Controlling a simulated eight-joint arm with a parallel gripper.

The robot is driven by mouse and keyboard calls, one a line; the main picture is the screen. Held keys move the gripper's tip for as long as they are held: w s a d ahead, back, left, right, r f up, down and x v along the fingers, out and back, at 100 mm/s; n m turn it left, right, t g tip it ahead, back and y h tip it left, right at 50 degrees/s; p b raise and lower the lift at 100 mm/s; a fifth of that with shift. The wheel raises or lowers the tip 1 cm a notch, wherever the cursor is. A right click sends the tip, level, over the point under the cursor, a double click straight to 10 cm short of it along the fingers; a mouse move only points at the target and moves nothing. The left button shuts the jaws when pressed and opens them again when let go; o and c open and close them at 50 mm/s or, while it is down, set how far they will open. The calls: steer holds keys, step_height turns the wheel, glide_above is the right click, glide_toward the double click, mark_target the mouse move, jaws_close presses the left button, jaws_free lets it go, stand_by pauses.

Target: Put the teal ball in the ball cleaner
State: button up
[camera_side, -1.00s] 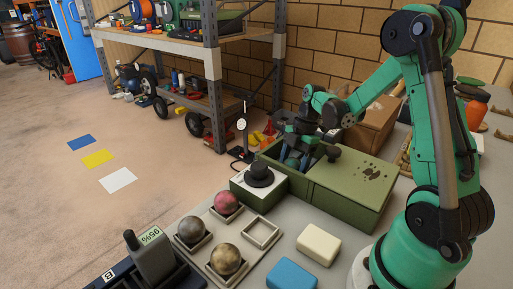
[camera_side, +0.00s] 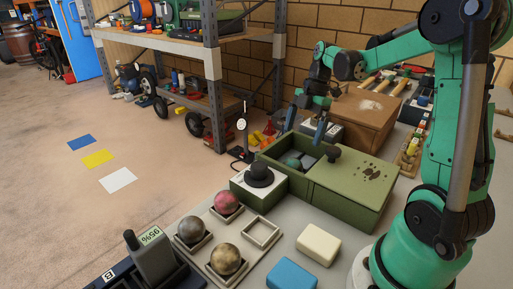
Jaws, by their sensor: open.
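The teal ball (camera_side: 293,163) lies low inside the open compartment of a green box (camera_side: 345,203), which looks like the ball cleaner. Only the top of the ball shows over the near wall. A greyish shape beside it in the compartment is too small to make out. A green lid (camera_side: 350,178) with dark paw-like marks and a black knob (camera_side: 333,153) covers the right part of the box. My gripper (camera_side: 305,124) is open and empty above the far side of the compartment, its blue fingers apart and clear of the ball.
A smaller box with a black round knob (camera_side: 259,173) adjoins the left end. In front, square holders carry a pink ball (camera_side: 227,202), a grey ball (camera_side: 191,230) and a bronze ball (camera_side: 226,260); one holder (camera_side: 262,232) is empty. A wooden box (camera_side: 362,118) stands behind.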

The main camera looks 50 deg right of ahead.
steer(key=s+a+r+m+t+h, duration=0.1)
steer(key=a+m+t, duration=0.2)
steer(key=a+m, duration=0.5)
steer(key=s+a+r+m+t+h, duration=0.1)
steer(key=a+m+t+h, duration=0.1)
steer(key=a+m, duration=0.5)
steer(key=shift+s+a+r+m+t, duration=0.15)
steer(key=shift+a+r+m+t, duration=0.2)
steer(key=shift+a+t, duration=0.45)
steer(key=shift+f, duration=0.1)
